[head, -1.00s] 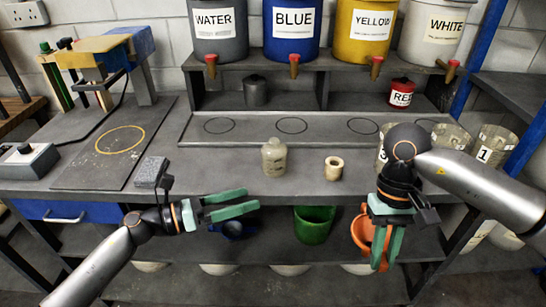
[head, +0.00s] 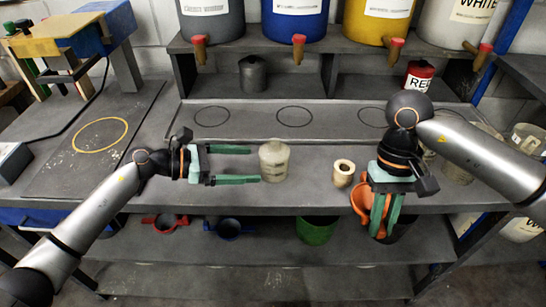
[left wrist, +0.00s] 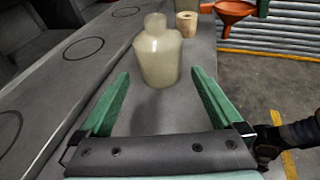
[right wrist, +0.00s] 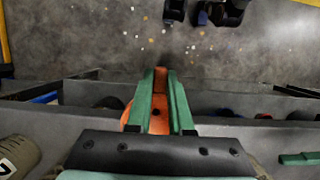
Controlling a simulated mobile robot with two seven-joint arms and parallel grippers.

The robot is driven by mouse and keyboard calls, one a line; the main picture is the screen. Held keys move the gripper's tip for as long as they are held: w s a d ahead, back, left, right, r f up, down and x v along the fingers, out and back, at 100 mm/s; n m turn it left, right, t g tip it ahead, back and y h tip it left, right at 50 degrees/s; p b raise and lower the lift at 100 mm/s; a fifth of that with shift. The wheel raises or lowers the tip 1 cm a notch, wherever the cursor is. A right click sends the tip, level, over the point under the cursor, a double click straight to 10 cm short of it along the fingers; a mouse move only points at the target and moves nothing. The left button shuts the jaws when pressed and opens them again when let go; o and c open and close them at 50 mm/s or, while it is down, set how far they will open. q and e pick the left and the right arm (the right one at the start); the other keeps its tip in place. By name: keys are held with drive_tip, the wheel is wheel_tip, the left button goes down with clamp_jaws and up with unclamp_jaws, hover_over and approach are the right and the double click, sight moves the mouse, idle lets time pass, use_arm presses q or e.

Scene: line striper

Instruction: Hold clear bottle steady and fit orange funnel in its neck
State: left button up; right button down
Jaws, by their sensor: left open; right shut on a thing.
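The clear bottle (head: 274,163) stands upright on the bench, cloudy and pale; it also shows in the left wrist view (left wrist: 158,55). My left gripper (head: 256,164) is open and level, its fingers pointing at the bottle. The bottle is just beyond the fingertips and lined up between them. My right gripper (head: 384,232) points down in front of the bench edge, shut on the orange funnel (head: 362,203). The funnel also shows in the left wrist view (left wrist: 232,11), mouth up with its spout down. The fingers partly hide the funnel in the right wrist view (right wrist: 126,116).
Green (head: 316,230), blue (head: 229,229) and red (head: 165,223) funnels sit below the front edge. Labelled drums line the shelf behind. Bench behind the bottle is clear.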

sight(260, 164)
use_arm(q)
drive_tip(key=b+x, duration=0.1)
drive_tip(key=x, duration=0.4)
drive_tip(key=shift+f+b, duration=0.1)
drive_tip(key=shift+b, duration=0.2)
use_arm(e)
drive_tip(key=shift+f, duration=0.75)
use_arm(q)
drive_tip(key=shift+b+x, duration=0.35)
drive_tip(key=shift+x, duration=0.4)
use_arm(e)
drive_tip(key=shift+f, duration=0.35)
use_arm(q)
drive_tip(key=shift+c, duration=0.2)
drive_tip(key=c, duration=0.7)
use_arm(e)
drive_tip(key=shift+r, duration=0.1)
